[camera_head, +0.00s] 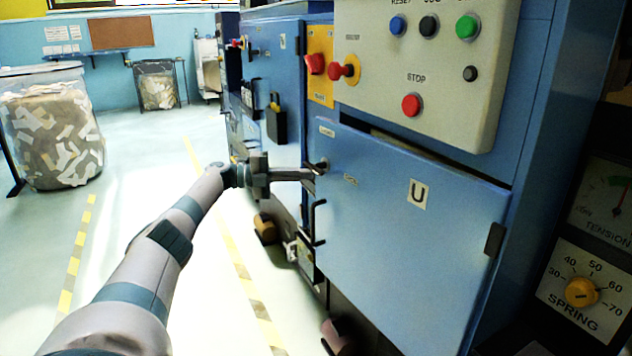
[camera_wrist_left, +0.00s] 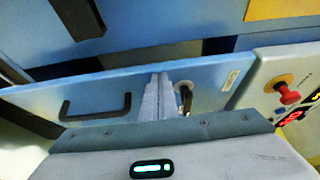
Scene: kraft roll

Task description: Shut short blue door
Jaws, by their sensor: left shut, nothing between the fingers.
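The short blue door (camera_head: 385,250), marked with a "U", shows in the head view below the control panel. A dark gap runs along its top edge, so it seems to stand a little ajar. A black hinge (camera_head: 494,240) is on its right side. My left gripper (camera_head: 314,178) is at the door's left edge, beside a small knob or latch. Its fingers are shut and empty. In the left wrist view the fingers (camera_wrist_left: 158,98) lie in front of the door (camera_wrist_left: 215,80), between the black handle (camera_wrist_left: 97,108) and the latch (camera_wrist_left: 186,98). I cannot tell if they touch it.
The control panel (camera_head: 430,55) with a red stop button (camera_head: 411,105) juts out above the door. A yellow spring dial (camera_head: 581,292) is at the right. Bins of scrap paper (camera_head: 55,130) stand at the left. The floor between is clear.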

